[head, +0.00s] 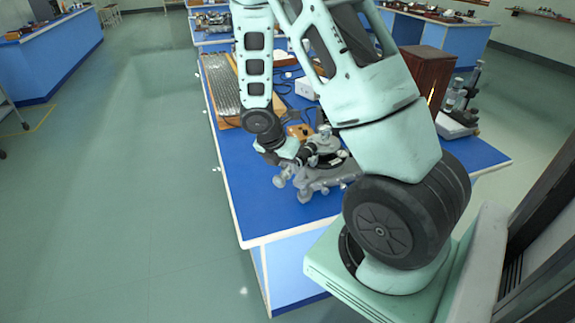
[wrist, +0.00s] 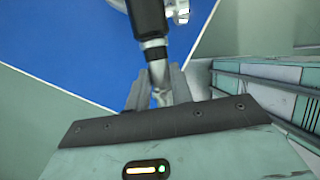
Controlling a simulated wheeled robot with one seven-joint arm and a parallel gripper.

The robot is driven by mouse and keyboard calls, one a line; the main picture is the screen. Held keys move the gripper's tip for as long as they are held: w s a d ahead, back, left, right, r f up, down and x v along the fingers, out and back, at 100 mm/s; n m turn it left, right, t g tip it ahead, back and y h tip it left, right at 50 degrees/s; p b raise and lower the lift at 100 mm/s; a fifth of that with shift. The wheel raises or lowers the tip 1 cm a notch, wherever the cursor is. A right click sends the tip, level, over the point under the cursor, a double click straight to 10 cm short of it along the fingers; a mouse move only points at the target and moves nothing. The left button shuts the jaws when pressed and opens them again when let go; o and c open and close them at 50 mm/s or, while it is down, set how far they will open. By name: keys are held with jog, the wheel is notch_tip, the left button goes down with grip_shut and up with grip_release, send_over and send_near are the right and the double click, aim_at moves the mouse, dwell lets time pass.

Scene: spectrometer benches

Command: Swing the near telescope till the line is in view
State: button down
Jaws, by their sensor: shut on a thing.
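The spectrometer (head: 320,178), a grey metal instrument with splayed feet and a round table, stands near the front end of the blue bench. My gripper (head: 294,158) is at its left side, partly hidden by my arm. In the wrist view my gripper (wrist: 160,88) has its two grey fingers on either side of the silvery end of the near telescope (wrist: 150,20), a black tube running up out of the picture. The fingers are closed on that end. The spectral line and the eyepiece view are not visible.
The blue bench top (head: 245,190) is clear left of the spectrometer. Behind it lie a ribbed silver panel (head: 219,84), a white box (head: 306,88) and cables. A wooden cabinet (head: 428,75) and a grey instrument (head: 458,110) stand at the right.

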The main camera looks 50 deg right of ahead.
jog(key=c, duration=1.2)
grip_release()
jog(key=shift+c, duration=0.2)
jog(key=shift+r, duration=0.1)
jog(key=p+v, duration=0.1)
jog(key=v, duration=1.6)
jog(key=shift+a, duration=0.2)
jog(key=s+a+m+t+y+b, duration=0.1)
jog(key=s+a+m+y, duration=0.15)
jog(key=a, duration=0.75)
jog(key=s+a+m+y, duration=0.1)
jog(key=s+a+m, duration=0.3)
jog(key=a, duration=0.5)
jog(key=s+a+m+y+b, duration=0.1)
jog(key=s+a+m, duration=0.4)
jog(key=s+a, duration=0.4)
jog(key=shift+s+a+f+y, duration=0.35)
jog(key=shift+s+f, duration=0.15)
jog(key=shift+s, duration=0.4)
